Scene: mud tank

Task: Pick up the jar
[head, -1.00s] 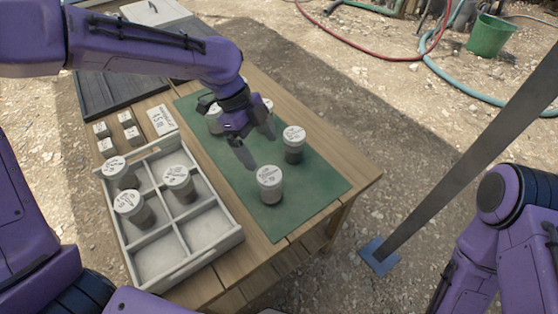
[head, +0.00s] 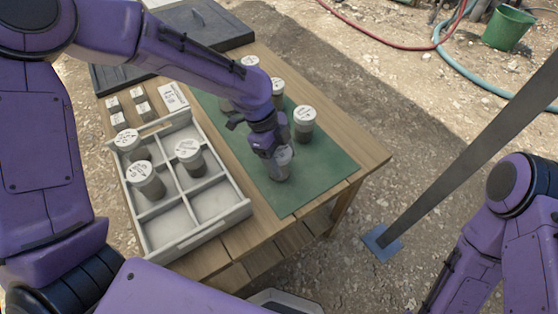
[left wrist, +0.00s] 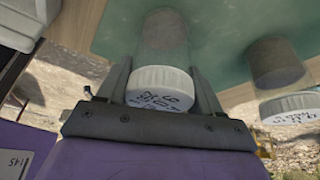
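The jar (head: 280,170) under my left gripper stands upright on the green mat (head: 318,184), a grey body with a white lid. My left gripper (head: 275,152) points down over it and hides much of it in the head view. In the left wrist view the jar's lettered white lid (left wrist: 160,88) lies between the two fingers (left wrist: 160,68), which look open with little space at its sides. Another jar (head: 304,125) stands on the mat to the right and behind. It also shows at the right of the left wrist view (left wrist: 277,65). My right gripper is out of view.
A divided tray (head: 200,240) at the left of the wooden table (head: 365,153) holds three jars (head: 146,182). More jars (head: 277,90) stand farther back, partly hidden by my left arm. Small labelled blocks (head: 142,108) lie behind the tray. A slanted post (head: 450,165) rises at the right.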

